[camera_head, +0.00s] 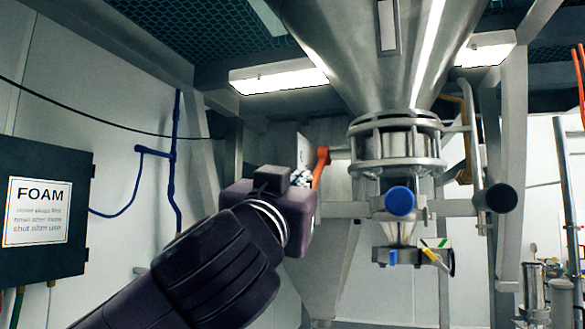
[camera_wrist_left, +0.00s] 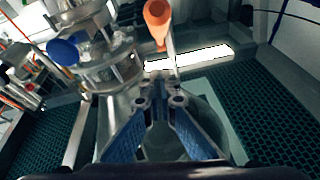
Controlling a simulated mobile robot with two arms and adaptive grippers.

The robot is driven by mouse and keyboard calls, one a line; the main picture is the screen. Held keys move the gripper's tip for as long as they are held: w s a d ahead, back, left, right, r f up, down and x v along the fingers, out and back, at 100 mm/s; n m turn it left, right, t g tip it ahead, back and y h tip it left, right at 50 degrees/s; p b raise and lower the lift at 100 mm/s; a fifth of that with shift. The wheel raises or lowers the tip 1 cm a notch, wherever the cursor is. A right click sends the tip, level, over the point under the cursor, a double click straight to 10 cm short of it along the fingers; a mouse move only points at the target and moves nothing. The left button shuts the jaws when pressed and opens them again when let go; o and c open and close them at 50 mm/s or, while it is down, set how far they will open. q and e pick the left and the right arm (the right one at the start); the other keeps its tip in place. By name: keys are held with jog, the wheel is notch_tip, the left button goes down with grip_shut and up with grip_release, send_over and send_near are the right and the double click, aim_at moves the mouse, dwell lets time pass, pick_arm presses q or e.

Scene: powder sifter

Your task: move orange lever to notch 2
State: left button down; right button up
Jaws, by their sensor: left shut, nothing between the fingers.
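The orange lever (camera_head: 321,166) stands beside the hopper's neck in the head view, its lower part passing behind my left gripper. In the left wrist view the orange lever (camera_wrist_left: 157,18) shows end-on at the top, beyond the fingertips. My left gripper (camera_head: 301,178) is just left of the lever in the head view, its fingers mostly hidden by my wrist. In the left wrist view the left gripper (camera_wrist_left: 160,102) has its blue-padded fingers shut and empty. The lever is outside the fingers; I cannot tell whether they touch it. No notch numbers are legible. My right gripper is out of view.
The steel hopper (camera_head: 385,50) hangs above, with a round clamp ring (camera_head: 397,145) below. A dark FOAM box (camera_head: 75,255) is on the left wall.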

pick_arm(q)
jog(key=w+f, duration=0.1)
jog(key=w+f+p, duration=0.1)
jog(key=shift+f, duration=0.35)
jog(key=shift+w+a+f+p, duration=0.1)
jog(key=shift+w+f+p, duration=0.05)
jog(key=shift+f+p, duration=0.2)
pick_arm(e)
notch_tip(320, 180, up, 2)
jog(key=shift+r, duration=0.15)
pick_arm(q)
jog(key=shift+d+f+b, duration=0.2)
jog(key=shift+b, duration=0.3)
jog(key=w+d+f+t+b, duration=0.2)
jog(key=w+f+b, duration=0.5)
jog(key=b, duration=0.9)
jog(key=shift+f+t+h, duration=0.3)
jog(key=shift+f+h, duration=0.1)
jog(key=shift+f, duration=0.45)
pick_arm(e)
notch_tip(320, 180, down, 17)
